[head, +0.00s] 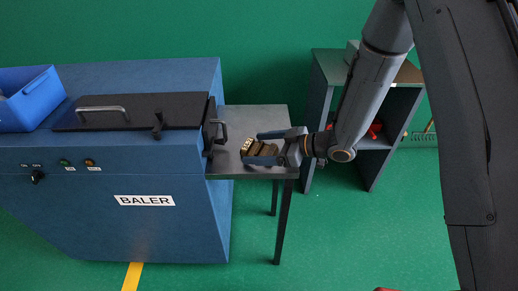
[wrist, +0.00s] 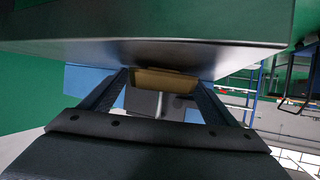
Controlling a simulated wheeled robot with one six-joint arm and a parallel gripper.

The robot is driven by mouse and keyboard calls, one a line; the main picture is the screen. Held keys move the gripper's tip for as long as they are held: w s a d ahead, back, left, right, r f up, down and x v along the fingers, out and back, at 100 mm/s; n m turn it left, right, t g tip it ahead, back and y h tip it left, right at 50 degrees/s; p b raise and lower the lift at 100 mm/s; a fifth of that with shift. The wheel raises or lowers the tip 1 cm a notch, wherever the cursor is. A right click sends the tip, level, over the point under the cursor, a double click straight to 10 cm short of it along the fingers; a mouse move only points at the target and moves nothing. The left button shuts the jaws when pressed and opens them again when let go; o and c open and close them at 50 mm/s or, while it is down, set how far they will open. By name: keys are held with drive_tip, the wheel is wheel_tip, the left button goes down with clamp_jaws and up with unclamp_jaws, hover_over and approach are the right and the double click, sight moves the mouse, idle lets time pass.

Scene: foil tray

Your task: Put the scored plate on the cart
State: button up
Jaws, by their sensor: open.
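My gripper (head: 250,148) is open over the small grey table (head: 252,118) beside the baler. A brass-coloured ribbed piece (head: 247,146) lies between its spread fingers, and I cannot tell whether they touch it. In the wrist view a gold-brown piece (wrist: 163,83) shows between the two fingertips, close against a broad grey surface. I see no score marks, so I cannot tell whether this is the scored plate. I cannot make out a cart in either view.
The blue baler (head: 145,225) stands left of the table, with a dark handled lid (head: 135,112) and blue bin (head: 28,100) on top. A grey shelf unit (head: 318,100) holding something red (head: 374,131) stands behind my arm.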

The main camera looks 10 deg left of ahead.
drive_tip(key=c, duration=1.7)
drive_tip(key=shift+r, duration=0.1)
drive_tip(key=shift+c, duration=0.2)
drive_tip(key=shift+r, duration=0.1)
